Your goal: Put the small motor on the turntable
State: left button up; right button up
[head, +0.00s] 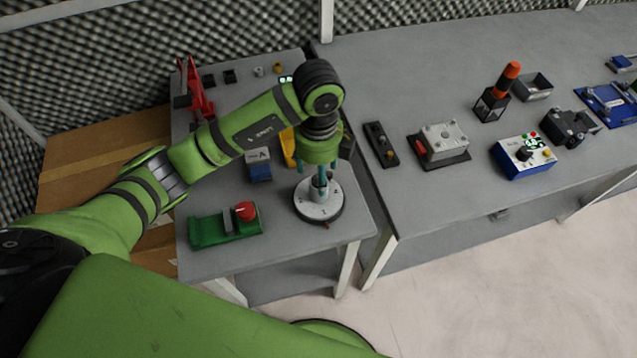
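The turntable (306,210) is a round pale disc with dark marks and a black rim, near the front right corner of the nearer table. A small grey cylindrical piece, seemingly the small motor (319,190), is upright at the disc's middle. My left gripper (321,179) points down over the turntable, with its teal fingers around the top of the grey piece. The wrist and fingers partly hide the piece. Whether the fingers press on it, and whether it rests fully on the disc, I cannot tell. My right gripper is not in view.
A green fixture with a red knob (226,225) stands left of the turntable. A blue-grey block (260,166) and a yellow item (288,147) are behind. A red stand (195,92) is at the back left. The adjoining table (430,195) holds several devices.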

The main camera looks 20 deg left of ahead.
pick_arm(q)
notch_tip(320, 180, up, 6)
jog(key=shift+f, duration=0.1)
dwell(1.2)
